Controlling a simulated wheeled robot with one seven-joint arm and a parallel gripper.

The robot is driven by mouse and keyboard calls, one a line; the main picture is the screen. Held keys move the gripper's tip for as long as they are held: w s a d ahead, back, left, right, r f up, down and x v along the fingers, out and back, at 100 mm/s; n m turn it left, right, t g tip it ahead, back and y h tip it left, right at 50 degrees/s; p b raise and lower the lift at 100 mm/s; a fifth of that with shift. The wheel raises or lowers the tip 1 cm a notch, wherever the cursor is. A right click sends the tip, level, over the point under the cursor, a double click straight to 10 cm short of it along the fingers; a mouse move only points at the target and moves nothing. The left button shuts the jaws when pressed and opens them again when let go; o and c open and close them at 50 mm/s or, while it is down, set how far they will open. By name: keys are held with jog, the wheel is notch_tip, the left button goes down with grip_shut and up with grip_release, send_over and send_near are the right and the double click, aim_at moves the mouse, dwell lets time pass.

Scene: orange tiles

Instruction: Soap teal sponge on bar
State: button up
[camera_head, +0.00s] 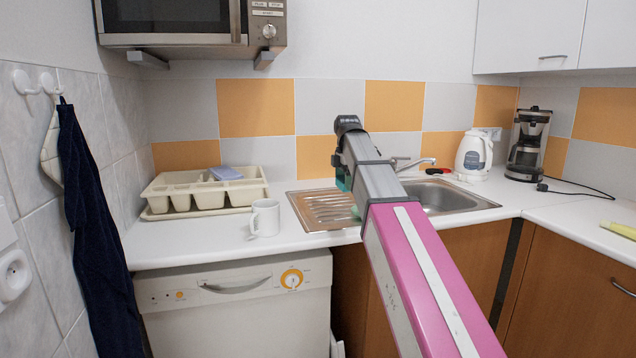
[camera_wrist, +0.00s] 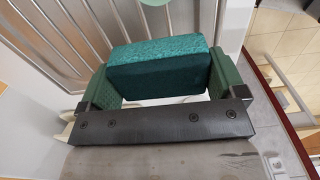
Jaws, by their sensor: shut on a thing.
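The teal sponge (camera_wrist: 157,66) is a rough-surfaced block held between the two green fingers of my gripper (camera_wrist: 161,84), which is shut on it. The sponge is above the ribbed metal drainboard of the sink. A pale green rounded piece, likely the soap bar (camera_wrist: 156,2), lies on the drainboard at the top edge of the wrist view, cut off by the frame. It lies beyond the sponge, apart from it in the picture. In the head view my arm hides most of the gripper, and a small teal patch (camera_head: 341,179) shows beside it.
The drainboard (camera_head: 318,208) joins the sink basin (camera_head: 445,195) and tap (camera_head: 415,163). A white mug (camera_head: 265,218) and a cream dish rack (camera_head: 205,192) stand to the left. A kettle (camera_head: 473,157) and coffee maker (camera_head: 528,145) stand at the back right. The front-left counter is clear.

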jog(key=d, duration=0.2)
jog(key=w+d, duration=0.1)
jog(key=d, duration=0.2)
jog(key=w+d, duration=0.1)
jog(key=d, duration=0.2)
jog(key=shift+f, duration=3.2)
jog(key=shift+f, duration=0.6)
jog(key=shift+r, duration=0.1)
jog(key=shift+r, duration=3.45)
jog(key=shift+s, duration=0.1)
